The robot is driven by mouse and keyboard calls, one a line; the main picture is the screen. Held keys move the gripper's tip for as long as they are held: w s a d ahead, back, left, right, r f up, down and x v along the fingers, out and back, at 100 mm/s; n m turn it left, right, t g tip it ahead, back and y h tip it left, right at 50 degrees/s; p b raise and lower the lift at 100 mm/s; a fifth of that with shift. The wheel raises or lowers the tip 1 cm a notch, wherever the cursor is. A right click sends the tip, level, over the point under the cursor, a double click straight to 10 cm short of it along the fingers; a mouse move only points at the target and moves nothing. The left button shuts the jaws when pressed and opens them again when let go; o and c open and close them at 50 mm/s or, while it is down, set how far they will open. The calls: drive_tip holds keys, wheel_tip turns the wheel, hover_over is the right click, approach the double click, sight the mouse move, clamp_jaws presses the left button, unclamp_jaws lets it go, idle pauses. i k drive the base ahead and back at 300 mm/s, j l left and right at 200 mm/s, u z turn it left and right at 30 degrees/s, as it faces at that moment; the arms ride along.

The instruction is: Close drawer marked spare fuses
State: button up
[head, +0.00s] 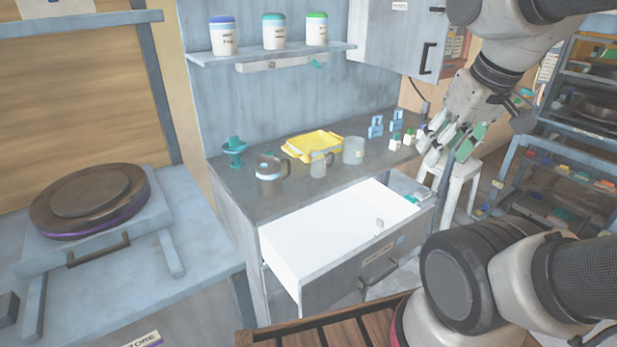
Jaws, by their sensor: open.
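A drawer (335,232) with a white interior stands pulled out from under the grey counter. Its grey front (340,285) faces the lower right and carries a dark bar handle (378,270). A small label shows on the front, but its words are too small to read, so I cannot confirm the spare fuses marking. My gripper (449,153) is open and empty, above and right of the drawer, beyond the counter's right end and apart from the handle.
The counter (255,205) holds a yellow tray (315,145), a dark mug (270,175), glass vessels and small bottles. A white stool (462,180) stands behind my gripper. A wooden slatted surface (320,327) lies below the drawer. A round press plate (90,200) is at left.

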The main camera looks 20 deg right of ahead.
sight(321, 252)
drive_tip(key=k+j+z, duration=0.1)
drive_tip(key=z, duration=0.25)
drive_tip(key=k+j+z, duration=0.15)
drive_tip(key=z, duration=0.2)
drive_tip(key=k+j+z, duration=0.1)
drive_tip(key=z, duration=0.25)
